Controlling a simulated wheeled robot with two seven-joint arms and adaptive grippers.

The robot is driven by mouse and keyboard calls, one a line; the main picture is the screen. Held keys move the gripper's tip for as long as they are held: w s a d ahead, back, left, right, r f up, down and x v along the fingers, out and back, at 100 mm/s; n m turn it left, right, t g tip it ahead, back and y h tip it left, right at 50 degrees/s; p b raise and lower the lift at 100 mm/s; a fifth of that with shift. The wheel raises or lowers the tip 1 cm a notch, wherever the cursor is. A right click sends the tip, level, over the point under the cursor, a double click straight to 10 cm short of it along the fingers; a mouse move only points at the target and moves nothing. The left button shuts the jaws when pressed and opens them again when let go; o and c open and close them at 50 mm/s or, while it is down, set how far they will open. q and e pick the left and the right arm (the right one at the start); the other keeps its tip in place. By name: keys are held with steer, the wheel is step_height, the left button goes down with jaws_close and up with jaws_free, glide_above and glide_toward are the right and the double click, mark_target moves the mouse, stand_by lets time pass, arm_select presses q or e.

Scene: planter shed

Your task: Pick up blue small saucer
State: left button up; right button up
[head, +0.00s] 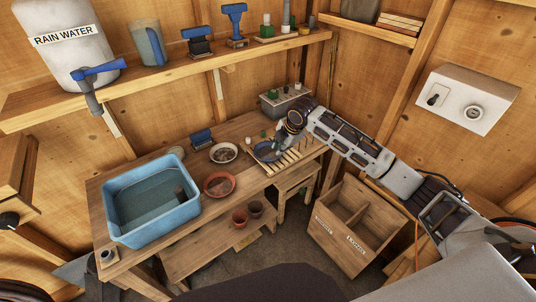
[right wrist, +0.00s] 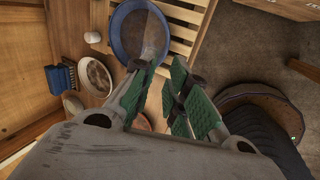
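The blue saucer (head: 264,153) lies on a slatted wooden rack at the right end of the workbench, partly hidden by my right gripper. In the right wrist view the blue saucer (right wrist: 124,38) is a round dish with a raised rim, near the top middle. My right gripper (head: 281,149) is at the saucer's right side in the head view. In the right wrist view its green-padded fingers (right wrist: 160,72) are apart with nothing clearly between them. The left fingertip overlaps the saucer's near rim; I cannot tell whether it touches. My left gripper is not in view.
The slatted rack (head: 297,153) lies under the saucer. A white-rimmed dish (head: 223,152) and a terracotta saucer (head: 219,184) sit left of it. A blue water tub (head: 150,200) fills the bench's left end. A grey box (head: 286,101) stands behind the rack. A wooden crate (head: 352,226) is on the floor.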

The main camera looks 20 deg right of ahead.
glide_above(272, 160)
steer(key=s+d, duration=0.2)
steer(key=shift+a+f, duration=0.1)
steer(key=shift+f, duration=2.1)
steer(key=shift+f, duration=0.1)
steer(key=shift+x, duration=2.45)
steer(key=shift+s+a, duration=0.1)
steer(key=shift+a, duration=0.05)
jaws_close()
